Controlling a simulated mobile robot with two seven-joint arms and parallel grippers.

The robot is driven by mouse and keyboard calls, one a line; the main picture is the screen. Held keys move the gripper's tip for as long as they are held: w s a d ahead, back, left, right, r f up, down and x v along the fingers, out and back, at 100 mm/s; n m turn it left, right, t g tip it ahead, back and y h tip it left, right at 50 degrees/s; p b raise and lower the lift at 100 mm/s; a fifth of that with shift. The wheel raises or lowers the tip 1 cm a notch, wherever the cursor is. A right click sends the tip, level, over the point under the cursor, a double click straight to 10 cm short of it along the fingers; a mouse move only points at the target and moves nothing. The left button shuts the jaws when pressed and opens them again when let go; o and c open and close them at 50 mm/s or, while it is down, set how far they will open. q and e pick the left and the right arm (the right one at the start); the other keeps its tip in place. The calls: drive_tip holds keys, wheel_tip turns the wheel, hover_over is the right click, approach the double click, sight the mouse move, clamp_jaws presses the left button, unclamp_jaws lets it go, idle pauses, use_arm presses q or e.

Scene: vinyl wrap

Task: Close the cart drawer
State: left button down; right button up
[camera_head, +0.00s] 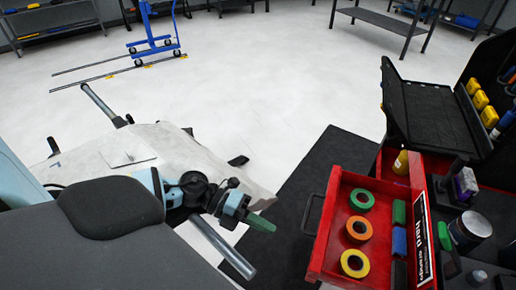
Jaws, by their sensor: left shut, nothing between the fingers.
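The red cart (420,166) stands at the right with its drawer (330,204) pulled out to the left. The open drawer holds green, orange and yellow tape rolls and some green and blue blocks. A dark handle (312,214) is on the drawer's left front face. My left gripper (262,223) is shut and empty, with green fingertips pointing right. It is left of the drawer handle, apart from it by a short gap. My right gripper does not show.
A light panel (130,150) on a stand with metal bars lies behind my left arm. A dark mat (315,165) lies beneath the cart. A blue trolley (152,45) and grey benches stand at the back. The floor between is clear.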

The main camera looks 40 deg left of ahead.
use_arm(q)
drive_tip(key=r+p+x, duration=0.1)
drive_tip(key=x, duration=0.8)
drive_tip(key=shift+d, duration=0.3)
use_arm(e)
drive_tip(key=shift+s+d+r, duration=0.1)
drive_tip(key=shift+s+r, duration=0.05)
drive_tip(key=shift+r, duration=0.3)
use_arm(q)
drive_tip(key=shift+w, duration=0.1)
drive_tip(key=shift+d, duration=0.15)
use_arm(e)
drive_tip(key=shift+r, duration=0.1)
